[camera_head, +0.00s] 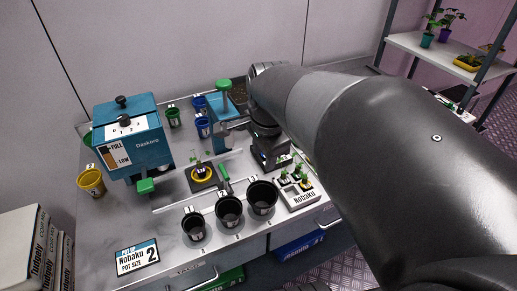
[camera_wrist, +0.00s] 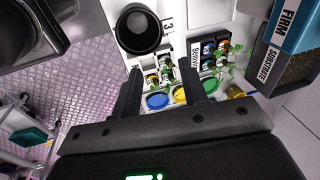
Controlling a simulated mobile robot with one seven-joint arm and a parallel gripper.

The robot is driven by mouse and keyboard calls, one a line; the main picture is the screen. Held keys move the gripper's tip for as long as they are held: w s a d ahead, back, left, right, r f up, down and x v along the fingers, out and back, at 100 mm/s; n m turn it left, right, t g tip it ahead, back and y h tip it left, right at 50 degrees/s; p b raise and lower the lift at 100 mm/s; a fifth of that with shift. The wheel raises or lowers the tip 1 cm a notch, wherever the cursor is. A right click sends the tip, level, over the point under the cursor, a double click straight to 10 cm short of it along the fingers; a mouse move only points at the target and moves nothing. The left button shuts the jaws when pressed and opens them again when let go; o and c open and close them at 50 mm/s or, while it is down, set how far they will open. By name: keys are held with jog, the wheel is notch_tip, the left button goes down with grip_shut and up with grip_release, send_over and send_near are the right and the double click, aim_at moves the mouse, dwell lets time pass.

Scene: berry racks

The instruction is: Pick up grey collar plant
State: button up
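In the wrist view, small plants (camera_wrist: 166,64) show between the fingers of my gripper (camera_wrist: 160,70), with more seedlings (camera_wrist: 222,52) to the right. My gripper is open, with its fingers apart and nothing visibly held. Its end (camera_head: 270,152) is over the table behind the tray in the head view. The collars are too small to tell which plant has the grey one.
Three black pots (camera_head: 230,210) stand left of the tray. A blue dispenser (camera_head: 133,138) and several coloured cups (camera_head: 91,182) stand at left. Blue and yellow round pieces (camera_wrist: 157,100) lie near the fingers.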

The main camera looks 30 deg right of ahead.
aim_at(284, 173)
jog(key=w+d+f+m+g, duration=0.4)
jog(key=d+m, duration=0.5)
jog(key=m, duration=0.5)
jog(key=shift+t+y, duration=0.3)
jog(key=shift+t, duration=0.4)
jog(key=f, duration=1.2)
jog(key=shift+w, duration=0.2)
jog(key=shift+c, duration=0.6)
jog(key=c, duration=0.6)
